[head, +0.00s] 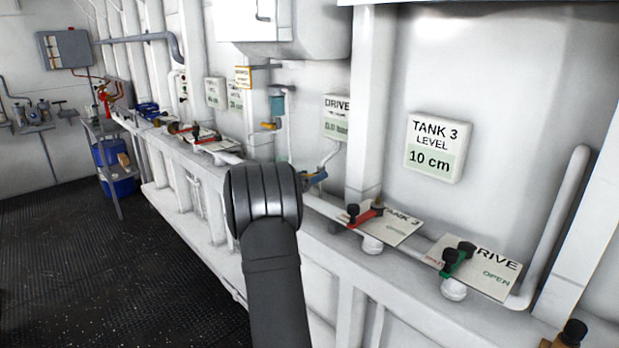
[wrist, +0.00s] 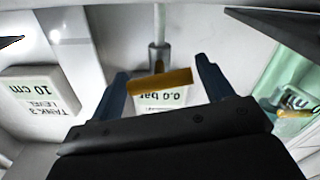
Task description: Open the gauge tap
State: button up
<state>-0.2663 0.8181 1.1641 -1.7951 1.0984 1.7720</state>
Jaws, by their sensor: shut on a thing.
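The gauge tap's orange-yellow lever (wrist: 160,82) lies between my gripper's two blue fingers (wrist: 163,85) in the wrist view, roughly crosswise to the grey pipe (wrist: 159,22). My gripper is shut on it. In the head view my gripper (head: 313,178) is at the foot of the pipe below the DRIVE pressure sign (head: 337,118); my arm hides part of this area. The sign's lower part also shows upside down in the wrist view (wrist: 165,99), reading 0.0 bar.
A TANK 3 level sign (head: 436,146) reads 10 cm.

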jog(key=n, duration=1.1)
jog(key=shift+n, duration=1.9)
jog(key=o, duration=0.9)
jog(key=shift+a, duration=0.1)
jog(key=v, duration=1.7)
jog(key=shift+s+a, duration=0.1)
jog(key=x, duration=1.7)
jog(key=shift+d, duration=0.2)
